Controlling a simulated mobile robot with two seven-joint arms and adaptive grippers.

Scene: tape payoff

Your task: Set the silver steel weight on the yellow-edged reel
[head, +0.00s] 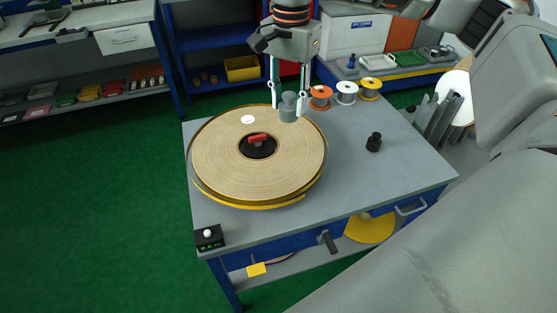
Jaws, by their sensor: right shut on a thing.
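The yellow-edged reel (220,160) lies flat on the grey table, a wide disc of tan tape with a black hub and a red piece at its centre. A round white label (248,119) is on its tape. The silver steel weight (288,107) is a small grey cylinder with a narrower top. My right gripper (288,96) points down and is shut on the weight at the reel's back right edge. I cannot tell how high the weight is over the reel or table. My left gripper is not in view.
A black weight (374,142) stands on the table right of the reel. An orange spool (320,97), a white spool (346,92) and a yellow spool (369,88) line the back edge. A black button box (209,237) sits at the front left corner. The table's front right is clear.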

